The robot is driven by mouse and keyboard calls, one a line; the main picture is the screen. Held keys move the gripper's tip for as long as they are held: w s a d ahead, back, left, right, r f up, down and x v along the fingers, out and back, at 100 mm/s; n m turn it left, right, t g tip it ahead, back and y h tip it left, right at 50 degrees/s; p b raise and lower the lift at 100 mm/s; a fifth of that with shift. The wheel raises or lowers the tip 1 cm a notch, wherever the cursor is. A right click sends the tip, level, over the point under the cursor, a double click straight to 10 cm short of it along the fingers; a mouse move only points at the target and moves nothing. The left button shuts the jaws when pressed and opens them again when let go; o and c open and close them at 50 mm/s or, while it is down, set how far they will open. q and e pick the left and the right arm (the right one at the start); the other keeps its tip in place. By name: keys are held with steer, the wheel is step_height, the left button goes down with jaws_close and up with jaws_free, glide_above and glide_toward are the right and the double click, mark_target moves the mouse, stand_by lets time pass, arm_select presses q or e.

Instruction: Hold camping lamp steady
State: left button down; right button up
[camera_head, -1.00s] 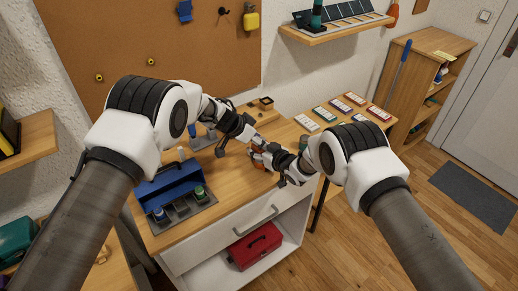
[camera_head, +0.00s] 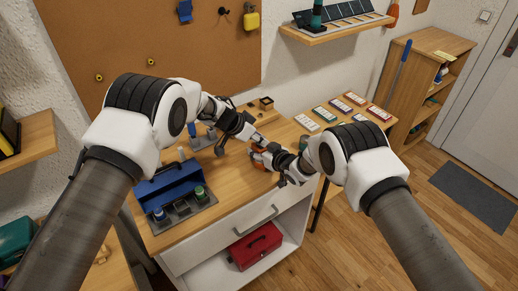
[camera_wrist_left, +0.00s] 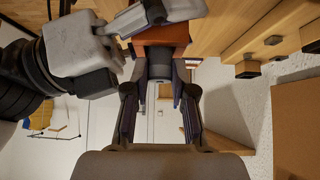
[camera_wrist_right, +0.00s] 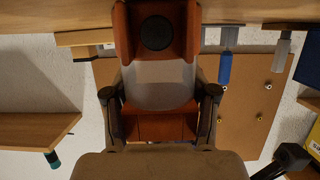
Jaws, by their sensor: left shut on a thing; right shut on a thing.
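The camping lamp (camera_head: 261,158) is orange, with a pale translucent middle and a round dark spot in the right wrist view (camera_wrist_right: 159,82). My right gripper (camera_head: 270,160) is shut on the lamp and holds it over the workbench. My left gripper (camera_head: 250,133) is just beyond the lamp. In the left wrist view, it is shut around a dark grey cylindrical piece (camera_wrist_left: 183,70) directly in front of the orange lamp end (camera_wrist_left: 162,37). I cannot tell whether that piece is joined to the lamp.
A blue toolbox (camera_head: 168,183) and a grey tray (camera_head: 205,204) with small containers stand on the workbench's left. Flat coloured packs (camera_head: 325,114) lie to the right. A red box (camera_head: 256,246) sits on the shelf below. A corkboard (camera_head: 110,30) is behind.

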arm_select(q)
steer(key=shift+r, duration=1.25)
arm_select(e)
steer(key=shift+s+f, duration=0.1)
arm_select(q)
step_height(320, 180, up, 5)
steer(key=shift+f, duration=0.1)
arm_select(e)
steer(key=o, duration=1.4)
steer(key=shift+s+d+r+p, duration=0.35)
steer(key=shift+r+p, duration=0.1)
steer(key=shift+p, duration=0.35)
steer(key=p+v, duration=0.4)
arm_select(q)
step_height(320, 180, up, 6)
steer(key=shift+f, duration=0.1)
arm_select(e)
steer(key=shift+s+d, duration=0.25)
steer(key=shift+s, duration=0.05)
